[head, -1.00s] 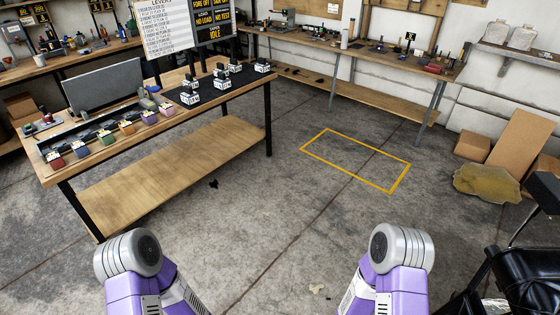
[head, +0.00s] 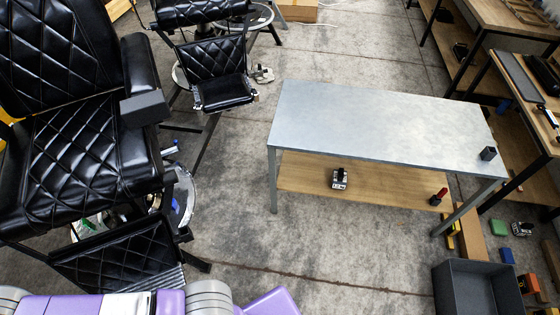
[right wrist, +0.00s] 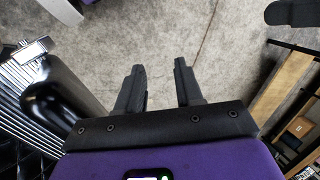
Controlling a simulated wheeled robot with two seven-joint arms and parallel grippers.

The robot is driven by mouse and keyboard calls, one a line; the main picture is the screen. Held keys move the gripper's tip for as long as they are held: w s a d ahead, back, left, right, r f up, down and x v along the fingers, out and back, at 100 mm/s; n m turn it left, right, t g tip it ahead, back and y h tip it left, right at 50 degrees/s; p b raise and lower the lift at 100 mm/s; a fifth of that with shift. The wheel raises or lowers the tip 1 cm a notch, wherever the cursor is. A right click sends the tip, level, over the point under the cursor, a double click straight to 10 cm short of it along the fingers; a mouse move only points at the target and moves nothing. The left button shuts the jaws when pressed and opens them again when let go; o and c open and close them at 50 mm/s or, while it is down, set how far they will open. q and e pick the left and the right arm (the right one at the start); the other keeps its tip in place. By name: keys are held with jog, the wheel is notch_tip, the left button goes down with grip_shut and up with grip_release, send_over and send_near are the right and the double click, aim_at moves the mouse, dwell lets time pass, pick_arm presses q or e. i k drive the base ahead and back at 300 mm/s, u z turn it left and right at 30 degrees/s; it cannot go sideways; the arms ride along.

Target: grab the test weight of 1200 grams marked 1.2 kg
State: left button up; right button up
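A small white block weight with a black handle (head: 339,179) stands on the wooden lower shelf of the steel table; its marking is too small to read. A similar weight (head: 522,229) is on the floor at the far right, also unreadable. I cannot tell which, if either, is marked 1.2 kg. My right gripper (right wrist: 160,88) is in the right wrist view, its two dark fingers apart with bare floor between them, empty. In the head view only purple and grey arm parts show at the bottom. My left gripper is not seen.
A black barber chair (head: 75,140) fills the left. The steel table (head: 375,122) stands at centre right, with a dark bin (head: 478,288) in front of its right end. Workbenches line the right edge. Floor between chair and table is clear.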

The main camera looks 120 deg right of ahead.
aim_at(340, 177)
jog(key=k, duration=0.15)
jog(key=z, duration=5.2)
jog(key=k, duration=1.4)
jog(key=u, duration=0.35)
jog(key=i, duration=1)
jog(key=z, duration=0.05)
jog(key=k, duration=0.65)
jog(key=z, duration=0.35)
jog(key=i, duration=1.1)
